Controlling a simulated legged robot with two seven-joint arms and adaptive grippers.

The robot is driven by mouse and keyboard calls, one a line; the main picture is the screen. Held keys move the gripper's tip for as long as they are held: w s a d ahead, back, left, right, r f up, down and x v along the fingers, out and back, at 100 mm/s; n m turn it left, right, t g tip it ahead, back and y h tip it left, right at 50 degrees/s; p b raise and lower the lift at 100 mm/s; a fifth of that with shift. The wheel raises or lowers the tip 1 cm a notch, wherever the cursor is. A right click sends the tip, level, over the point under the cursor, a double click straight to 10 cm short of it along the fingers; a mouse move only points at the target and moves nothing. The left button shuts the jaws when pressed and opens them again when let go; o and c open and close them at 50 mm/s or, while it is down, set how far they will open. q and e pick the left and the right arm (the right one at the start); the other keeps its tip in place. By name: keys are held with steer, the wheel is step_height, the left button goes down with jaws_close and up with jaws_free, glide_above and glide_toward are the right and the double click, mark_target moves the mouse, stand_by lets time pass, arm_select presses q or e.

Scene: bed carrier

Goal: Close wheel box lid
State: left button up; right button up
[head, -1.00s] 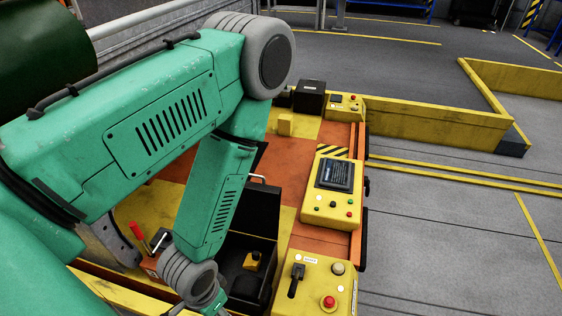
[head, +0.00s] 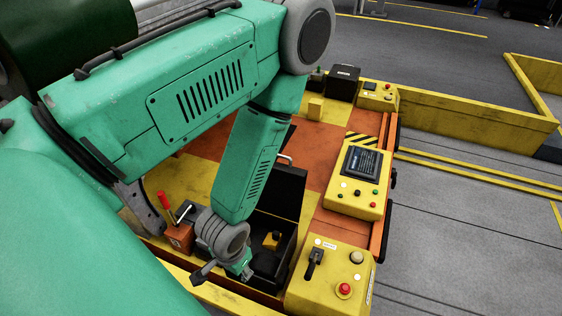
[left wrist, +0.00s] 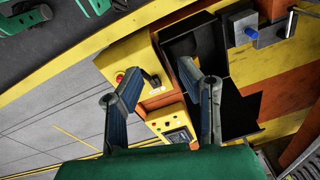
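The wheel box (head: 290,236) is a black open box set in the yellow and orange deck. Its black lid (head: 285,187) stands raised on the far side, with a metal handle (head: 284,159) at its top. A small yellow part and a dark rounded shape are inside. My left gripper (head: 240,270) is at the box's left side, partly hidden by my wrist. In the left wrist view my left gripper (left wrist: 165,75) has its two fingers spread, with nothing between them. That view also shows the box (left wrist: 182,50) and lid (left wrist: 238,108) beyond the fingers. My right gripper is not in view.
A red-handled lever box (head: 180,238) stands left of the wheel box. A control panel with a red button (head: 328,278) stands close on the right, with a screen panel (head: 358,180) behind it. Grey floor (head: 460,240) is clear to the right.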

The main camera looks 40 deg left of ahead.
arm_select(q)
steer(key=w+a+f+n+y+b, duration=0.2)
steer(key=w+a+f+n+b, duration=0.15)
steer(key=w+a+n, duration=0.55)
steer(key=n+t+h+b, duration=0.25)
steer(key=n+b, duration=0.35)
steer(key=n, duration=0.5)
glide_toward(279, 155)
steer(key=shift+y, duration=0.45)
steer(key=b+x, duration=0.1)
steer(key=x, duration=0.2)
steer(key=b+x, duration=0.2)
steer(key=x, duration=0.1)
steer(key=b+x, duration=0.2)
steer(key=x, duration=0.1)
steer(key=shift+d+f, duration=0.15)
steer(key=shift+d, duration=0.2)
jaws_close()
